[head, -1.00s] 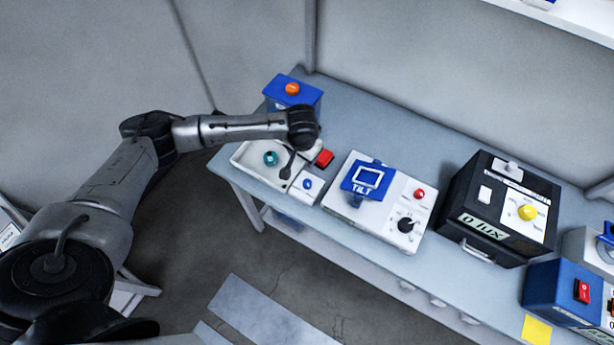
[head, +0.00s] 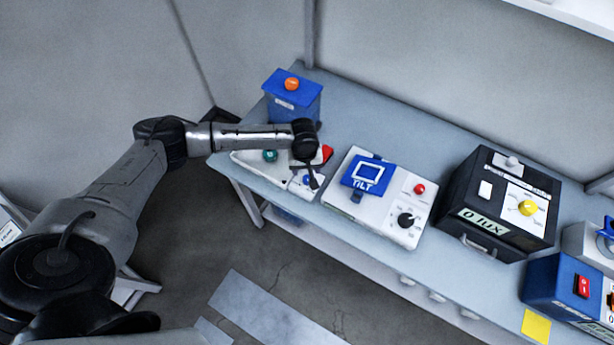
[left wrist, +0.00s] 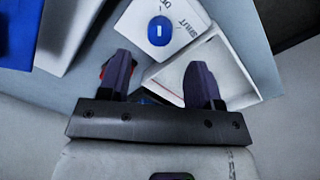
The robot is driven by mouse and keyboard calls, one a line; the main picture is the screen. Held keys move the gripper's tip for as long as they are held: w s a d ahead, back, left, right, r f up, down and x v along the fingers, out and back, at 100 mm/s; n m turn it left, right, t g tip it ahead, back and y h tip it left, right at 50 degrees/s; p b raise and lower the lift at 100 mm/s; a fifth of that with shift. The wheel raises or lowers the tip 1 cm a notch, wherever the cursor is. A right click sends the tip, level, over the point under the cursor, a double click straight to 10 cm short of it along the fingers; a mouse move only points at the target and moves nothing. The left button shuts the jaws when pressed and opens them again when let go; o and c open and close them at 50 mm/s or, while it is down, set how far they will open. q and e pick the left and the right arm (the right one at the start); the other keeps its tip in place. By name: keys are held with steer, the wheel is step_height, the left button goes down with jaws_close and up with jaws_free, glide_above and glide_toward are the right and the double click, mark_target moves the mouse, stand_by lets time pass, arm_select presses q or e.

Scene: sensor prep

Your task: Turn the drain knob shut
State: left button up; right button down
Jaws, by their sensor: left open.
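The blue drain knob (head: 307,180) sits on a white block at the front right of a white tray (head: 243,160). In the left wrist view, the blue knob (left wrist: 161,30) has a white mark, with "SHUT" lettering beside it. My left gripper (head: 313,180) hangs over the block and partly hides it in the head view. In the left wrist view, the two dark fingers of the left gripper (left wrist: 161,72) are spread, with nothing between them. The knob shows ahead of the fingertips, apart from them. My right gripper is not in view.
A teal knob (head: 270,155) is in the tray, and a red part (head: 327,153) is right of the gripper. A blue box with an orange button (head: 291,84) stands behind. The TILT device (head: 366,175) and the lux box (head: 500,205) stand to the right.

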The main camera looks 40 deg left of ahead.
mark_target(307, 178)
arm_select(q)
steer(key=shift+d+f, duration=0.1)
steer(key=shift+f, duration=3.1)
steer(key=shift+c, duration=0.2)
steer(key=c, duration=0.9)
